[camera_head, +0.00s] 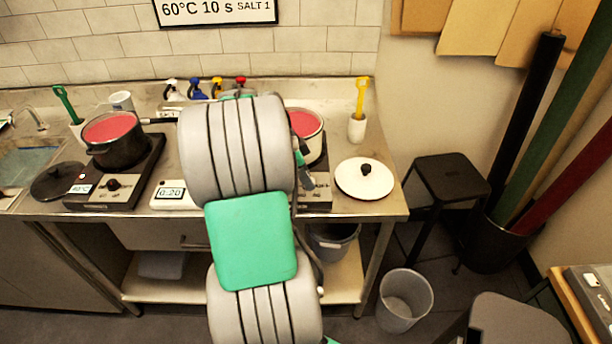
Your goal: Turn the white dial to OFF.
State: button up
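The white dial cannot be made out; my arm covers most of the right hot plate (317,197), where only its right front edge shows. A pot with red contents (311,138) stands on that plate, half hidden by my arm. The left hot plate (85,198) has a black dial (113,184) and a small display reading 60°C. My gripper (307,180) shows only in part, past the right side of my arm, over the right hot plate. Its fingers are too hidden to tell open from shut.
A dark pot (118,152) with red contents sits on the left plate. A timer (172,195) reads 0:20. A white lid (364,179) lies at the counter's right end, near a white cup (357,128) with a yellow tool. A stool (447,178) and a bin (404,300) stand right.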

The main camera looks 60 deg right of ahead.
grip_shut()
jog(key=shift+r, duration=0.1)
